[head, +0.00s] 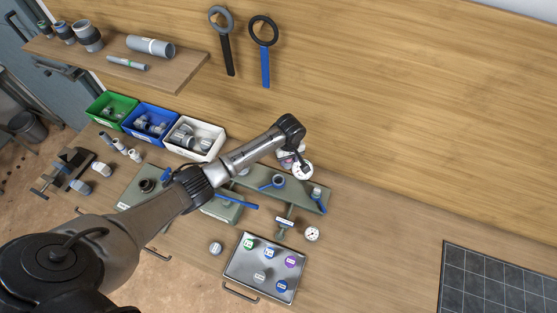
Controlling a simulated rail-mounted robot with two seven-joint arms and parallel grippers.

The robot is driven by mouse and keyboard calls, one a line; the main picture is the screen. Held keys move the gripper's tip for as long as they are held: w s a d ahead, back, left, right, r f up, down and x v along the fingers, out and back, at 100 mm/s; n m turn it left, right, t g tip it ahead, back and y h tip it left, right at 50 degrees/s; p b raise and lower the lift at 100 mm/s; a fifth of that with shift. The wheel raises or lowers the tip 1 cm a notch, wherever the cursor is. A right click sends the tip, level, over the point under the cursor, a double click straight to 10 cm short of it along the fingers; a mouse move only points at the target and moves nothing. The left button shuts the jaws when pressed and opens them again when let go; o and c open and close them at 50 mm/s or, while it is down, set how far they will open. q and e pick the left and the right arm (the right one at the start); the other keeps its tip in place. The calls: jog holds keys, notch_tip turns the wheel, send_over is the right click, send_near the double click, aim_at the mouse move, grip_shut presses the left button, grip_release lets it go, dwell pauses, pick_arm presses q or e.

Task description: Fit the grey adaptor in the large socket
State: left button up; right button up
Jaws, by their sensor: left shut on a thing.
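My left gripper (301,164) points down over the green manifold stand (308,195) at the back of the bench. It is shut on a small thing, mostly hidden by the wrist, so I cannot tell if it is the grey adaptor. A round white-faced part (303,172) shows right at the fingertips. An upright grey open fitting (279,181) with a blue lever stands on the stand, left of the gripper. I cannot tell which opening is the large socket. My right gripper is not in view.
White (210,156), blue (168,137) and green (125,121) bins of fittings stand at back left. A metal tray (240,272) holds several coloured caps. The bench is clear further right, up to a dark gridded panel (488,285).

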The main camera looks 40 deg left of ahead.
pick_arm(q)
notch_tip(320, 180, down, 7)
jog(key=s+a+n+b, duration=0.1)
jog(key=s+a+b, duration=0.1)
jog(key=s+b, duration=0.1)
jog(key=shift+f+b, duration=0.15)
jog(key=shift+b, duration=0.5)
jog(key=shift+f, duration=0.3)
dwell(0.8)
jog(key=shift+f+p, duration=0.25)
jog(key=shift+p, duration=0.25)
jog(key=shift+f, duration=0.2)
dwell(0.6)
jog(key=shift+f+p, duration=0.3)
jog(key=shift+f, duration=0.1)
dwell(0.4)
jog(key=shift+f, duration=0.15)
dwell(0.5)
jog(key=shift+f, duration=0.45)
